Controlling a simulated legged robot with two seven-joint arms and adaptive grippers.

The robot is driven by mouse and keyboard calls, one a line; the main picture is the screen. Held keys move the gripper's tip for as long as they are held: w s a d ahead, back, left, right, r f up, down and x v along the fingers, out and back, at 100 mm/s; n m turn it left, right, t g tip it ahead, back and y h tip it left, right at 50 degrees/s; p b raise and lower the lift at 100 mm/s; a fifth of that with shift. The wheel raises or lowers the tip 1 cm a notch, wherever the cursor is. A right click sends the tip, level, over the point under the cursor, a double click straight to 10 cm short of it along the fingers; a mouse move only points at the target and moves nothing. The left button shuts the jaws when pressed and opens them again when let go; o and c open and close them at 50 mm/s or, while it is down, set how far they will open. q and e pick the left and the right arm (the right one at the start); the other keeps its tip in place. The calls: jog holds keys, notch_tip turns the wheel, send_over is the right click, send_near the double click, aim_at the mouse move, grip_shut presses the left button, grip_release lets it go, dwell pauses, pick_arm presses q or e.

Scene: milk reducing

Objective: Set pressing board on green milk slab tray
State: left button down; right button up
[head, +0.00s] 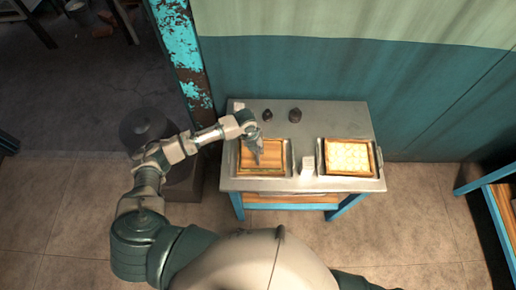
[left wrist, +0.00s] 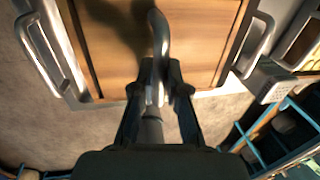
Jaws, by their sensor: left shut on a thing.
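The pressing board (head: 273,149) is a flat wooden board with a curved metal handle (left wrist: 158,35). It lies over the left metal tray (head: 291,162), roughly within its rim. A thin green strip (head: 262,171) shows at the board's near edge; the rest of the slab is hidden. My left gripper (head: 257,155) is above the board, and in the left wrist view its fingers (left wrist: 155,85) are shut on the handle. I cannot tell whether the board rests fully on the slab. My right gripper is not in view.
A second metal tray (head: 378,157) with pale pieces in a wooden frame (head: 349,157) stands at the right of the table (head: 240,185). A small white block (head: 307,166) sits between the trays.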

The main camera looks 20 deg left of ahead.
pick_arm(q)
jog(key=shift+f, duration=0.15)
dwell(0.8)
jog(key=c, duration=0.6)
grip_release()
jog(key=shift+c, duration=0.2)
jog(key=shift+r+p, duration=3.55)
jog(key=shift+f, duration=0.1)
